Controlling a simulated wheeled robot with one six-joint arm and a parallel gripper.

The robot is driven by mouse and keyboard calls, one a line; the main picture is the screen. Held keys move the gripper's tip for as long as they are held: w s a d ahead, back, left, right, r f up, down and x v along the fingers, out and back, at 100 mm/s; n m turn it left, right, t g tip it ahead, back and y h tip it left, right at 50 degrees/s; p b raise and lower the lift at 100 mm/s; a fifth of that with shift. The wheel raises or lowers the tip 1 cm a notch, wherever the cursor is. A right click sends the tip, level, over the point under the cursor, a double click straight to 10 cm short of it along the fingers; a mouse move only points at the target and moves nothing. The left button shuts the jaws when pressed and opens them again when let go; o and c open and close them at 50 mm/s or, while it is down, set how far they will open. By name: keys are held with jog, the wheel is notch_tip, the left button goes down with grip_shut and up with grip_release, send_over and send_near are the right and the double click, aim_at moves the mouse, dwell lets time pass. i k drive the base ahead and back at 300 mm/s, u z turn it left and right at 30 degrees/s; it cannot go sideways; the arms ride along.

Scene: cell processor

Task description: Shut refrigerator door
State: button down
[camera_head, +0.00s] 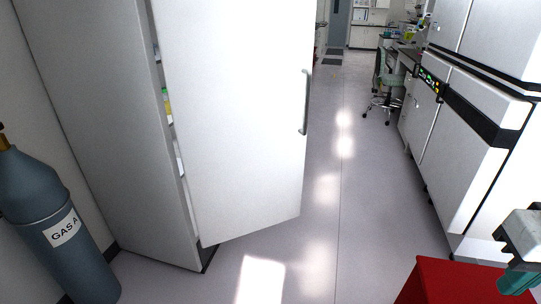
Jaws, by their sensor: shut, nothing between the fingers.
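The tall white refrigerator (95,110) stands at the left. Its door (235,115) is partly open and swung out toward the right. A grey vertical handle (305,103) sits near the door's free right edge. Through the dark gap between body and door I see shelves and a small yellow-green item (167,103). The door hides most of the inside.
A blue-grey gas cylinder (58,225) labelled GAS A stands left of the refrigerator. Large white cabinet units (465,140) line the right side. A chair (383,85) stands farther back. The floor (335,200) between is clear. A red surface (445,285) shows at bottom right.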

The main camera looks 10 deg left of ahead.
aim_at(238, 73)
jog(key=u, duration=0.6)
jog(key=i, duration=1.2)
jog(key=z, duration=0.15)
